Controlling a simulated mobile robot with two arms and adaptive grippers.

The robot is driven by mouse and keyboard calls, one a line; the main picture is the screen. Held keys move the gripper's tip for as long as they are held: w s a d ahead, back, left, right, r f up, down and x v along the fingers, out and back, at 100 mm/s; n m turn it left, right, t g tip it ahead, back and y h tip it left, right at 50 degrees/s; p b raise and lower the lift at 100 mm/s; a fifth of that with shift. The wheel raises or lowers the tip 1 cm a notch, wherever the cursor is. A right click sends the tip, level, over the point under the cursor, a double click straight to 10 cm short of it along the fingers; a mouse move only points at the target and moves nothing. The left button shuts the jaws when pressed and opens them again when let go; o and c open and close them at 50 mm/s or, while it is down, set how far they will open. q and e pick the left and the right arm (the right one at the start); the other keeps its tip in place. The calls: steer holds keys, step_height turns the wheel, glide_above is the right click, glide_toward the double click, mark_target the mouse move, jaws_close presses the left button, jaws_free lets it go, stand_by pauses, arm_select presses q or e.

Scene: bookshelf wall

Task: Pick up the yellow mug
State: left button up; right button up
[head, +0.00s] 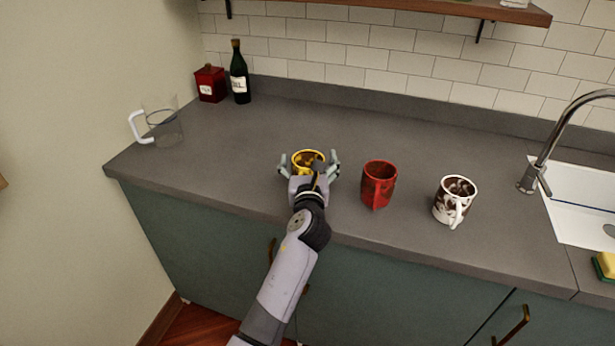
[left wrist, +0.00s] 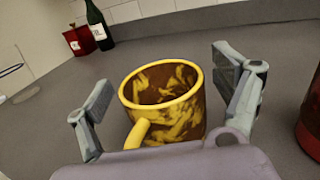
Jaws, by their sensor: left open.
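The yellow mug (head: 306,157) stands upright on the grey counter, marbled yellow and brown. My left gripper (head: 308,168) is open at the mug, with a finger on either side of it in the head view. In the left wrist view the mug (left wrist: 172,98) sits between the two spread fingers of the left gripper (left wrist: 165,100), with gaps visible on both sides. Its yellow handle (left wrist: 136,132) points toward the palm. The mug's lower part is hidden behind the gripper's body. My right gripper is not in view.
A red mug (head: 378,185) stands close to the right, and a brown-and-white mug (head: 453,200) farther right. A sink (head: 585,195) with a faucet is at the right. A glass pitcher (head: 160,122), red canister (head: 210,84) and dark bottle (head: 239,75) stand at the left.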

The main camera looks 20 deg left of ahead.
arm_select(q)
steer(key=shift+s, duration=0.1)
steer(key=shift+r, duration=0.1)
steer(key=c, duration=2)
